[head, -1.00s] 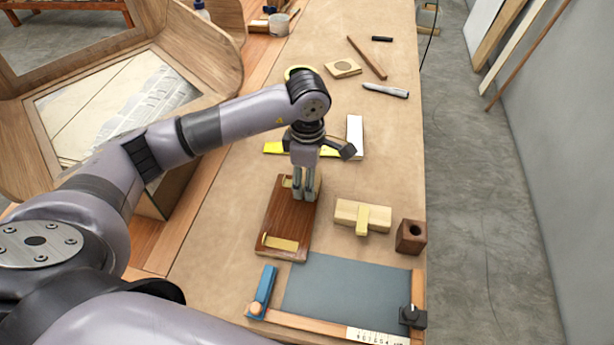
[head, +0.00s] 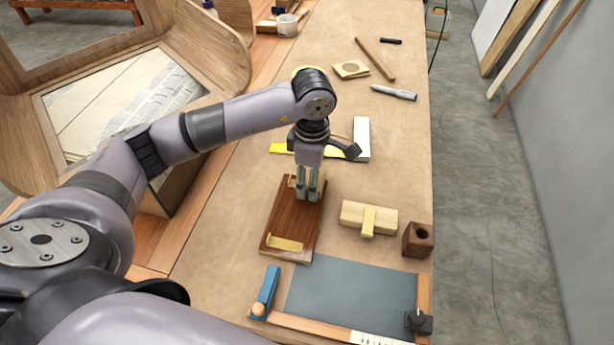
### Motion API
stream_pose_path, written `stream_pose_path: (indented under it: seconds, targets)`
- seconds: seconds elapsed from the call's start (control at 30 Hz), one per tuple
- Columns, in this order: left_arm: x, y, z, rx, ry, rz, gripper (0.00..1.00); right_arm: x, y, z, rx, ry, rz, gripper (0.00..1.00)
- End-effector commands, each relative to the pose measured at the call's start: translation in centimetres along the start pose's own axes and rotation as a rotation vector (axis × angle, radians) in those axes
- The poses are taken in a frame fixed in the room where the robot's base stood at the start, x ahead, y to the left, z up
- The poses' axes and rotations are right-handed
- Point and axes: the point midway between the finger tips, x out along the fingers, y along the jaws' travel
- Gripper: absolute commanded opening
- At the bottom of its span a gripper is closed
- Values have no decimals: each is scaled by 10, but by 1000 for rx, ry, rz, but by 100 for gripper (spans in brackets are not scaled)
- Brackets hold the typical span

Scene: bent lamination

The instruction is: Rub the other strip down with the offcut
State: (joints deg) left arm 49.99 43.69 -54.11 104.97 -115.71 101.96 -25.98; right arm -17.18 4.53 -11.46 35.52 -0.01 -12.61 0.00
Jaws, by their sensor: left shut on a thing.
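A dark brown board (head: 289,222) lies on the bench. A pale yellow strip (head: 285,244) lies across its near end. A second pale strip (head: 292,181) shows at its far end, partly hidden behind my fingers. My left gripper (head: 307,192) points straight down over the far right part of the board, beside that strip. Its fingers are close together, shut on a small piece, seemingly the offcut, which they almost wholly hide. I cannot tell whether the piece touches the strip. My right gripper is not in view.
Right of the board are a pale wood block with a yellow piece across it (head: 369,222) and a dark holed block (head: 418,240). A grey-blue mat with a wooden fence (head: 345,295) and a blue-handled tool (head: 265,292) lie nearer. A white block (head: 361,138) stands behind.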

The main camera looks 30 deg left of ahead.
Motion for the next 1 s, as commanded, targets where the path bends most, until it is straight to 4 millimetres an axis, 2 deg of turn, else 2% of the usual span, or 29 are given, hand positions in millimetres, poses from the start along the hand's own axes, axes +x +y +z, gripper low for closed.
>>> stream_pose_path:
  seconds: [0.4, 0.8, 1.0]
  targets:
    - [1, -1, 4, 1, 0, -2, 24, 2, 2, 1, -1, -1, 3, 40]
    - [2, -1, -11, 0, 2, -2, 24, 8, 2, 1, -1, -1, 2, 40]
    - [1, -1, -12, 1, 1, -2, 24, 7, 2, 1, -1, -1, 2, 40]
